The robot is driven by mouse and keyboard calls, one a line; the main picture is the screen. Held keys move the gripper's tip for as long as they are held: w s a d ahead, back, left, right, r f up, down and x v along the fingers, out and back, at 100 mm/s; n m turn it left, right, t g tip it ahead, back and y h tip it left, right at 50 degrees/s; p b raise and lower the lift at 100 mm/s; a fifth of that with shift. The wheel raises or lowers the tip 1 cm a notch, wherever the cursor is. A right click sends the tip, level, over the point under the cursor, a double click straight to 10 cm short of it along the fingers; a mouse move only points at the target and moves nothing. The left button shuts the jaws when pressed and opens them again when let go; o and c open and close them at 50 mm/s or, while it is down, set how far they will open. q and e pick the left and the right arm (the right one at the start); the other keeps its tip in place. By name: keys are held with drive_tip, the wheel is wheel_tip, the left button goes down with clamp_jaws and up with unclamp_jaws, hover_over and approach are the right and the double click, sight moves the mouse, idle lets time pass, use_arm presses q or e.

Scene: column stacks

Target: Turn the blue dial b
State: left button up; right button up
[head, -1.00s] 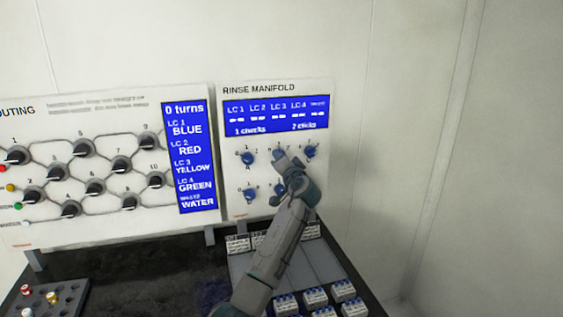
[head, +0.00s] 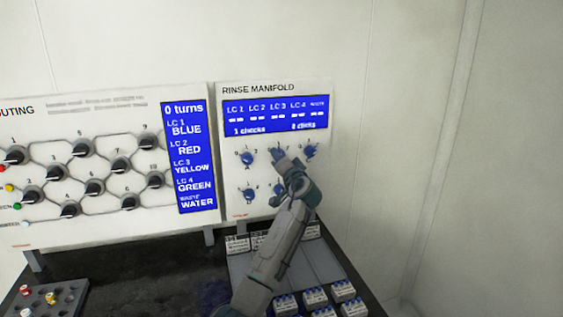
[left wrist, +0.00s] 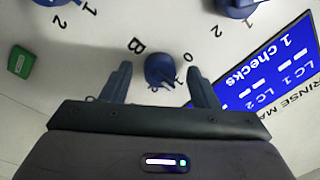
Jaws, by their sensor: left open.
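The blue dial b (left wrist: 160,70) is on the white rinse manifold panel, with the letter B beside it in the left wrist view. In the head view it shows as a blue knob (head: 278,153) in the upper row, partly covered by my left gripper (head: 284,163). In the left wrist view my left gripper (left wrist: 160,88) is open, with one finger on each side of the dial. I see gaps between the fingers and the dial. My right gripper is in neither view.
Other blue dials sit close by: dial A (head: 248,157) to the left, one at the upper right (head: 310,150) and one below (head: 248,194). A blue display (head: 275,115) is above them. The routing panel (head: 110,225) stands to the left. Small boxes (head: 315,297) lie below.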

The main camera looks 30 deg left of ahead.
use_arm(q)
drive_tip(key=b+v, duration=0.4)
drive_tip(key=v, duration=0.6)
drive_tip(key=shift+d, duration=0.25)
drive_tip(key=shift+f, duration=0.1)
